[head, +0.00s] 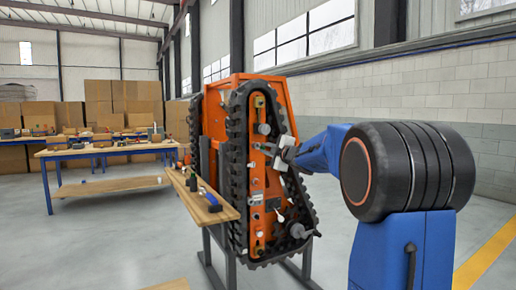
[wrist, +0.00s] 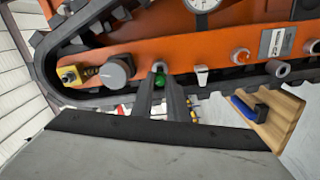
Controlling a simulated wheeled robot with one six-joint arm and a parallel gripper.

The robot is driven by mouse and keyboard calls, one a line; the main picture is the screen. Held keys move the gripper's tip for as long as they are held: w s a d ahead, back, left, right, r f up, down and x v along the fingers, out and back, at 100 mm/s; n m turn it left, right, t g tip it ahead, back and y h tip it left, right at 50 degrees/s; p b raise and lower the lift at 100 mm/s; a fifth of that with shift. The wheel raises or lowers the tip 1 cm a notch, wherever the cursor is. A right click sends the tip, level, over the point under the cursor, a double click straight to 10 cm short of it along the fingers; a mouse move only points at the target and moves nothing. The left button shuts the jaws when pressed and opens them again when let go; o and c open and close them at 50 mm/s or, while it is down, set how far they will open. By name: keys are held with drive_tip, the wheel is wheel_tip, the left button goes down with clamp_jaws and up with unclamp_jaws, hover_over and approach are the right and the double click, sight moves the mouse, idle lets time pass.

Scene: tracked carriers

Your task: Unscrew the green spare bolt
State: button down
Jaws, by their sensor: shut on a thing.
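The green spare bolt (wrist: 159,81) shows as a small green head at the tips of my gripper's two dark fingers in the wrist view. My gripper (wrist: 160,75) is shut on it, with the fingertips close against the orange side plate (wrist: 145,45) of the tracked carrier. The fingers hide much of the bolt, so I cannot tell how far it is threaded in. The bolt cannot be made out there.
A black rubber track (head: 240,150) loops around the plate. A grey round knob (wrist: 117,69) and a yellow block (wrist: 70,75) sit left of the bolt, and a white tab (wrist: 201,74) right of it. A wooden shelf (head: 222,207) holds tools. Workbenches (head: 100,152) stand far left.

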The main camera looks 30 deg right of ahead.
drive_tip(key=shift+s, duration=0.35)
drive_tip(key=shift+s, duration=1.7)
drive_tip(key=c, duration=2.4)
unclamp_jaws()
clamp_jaws()
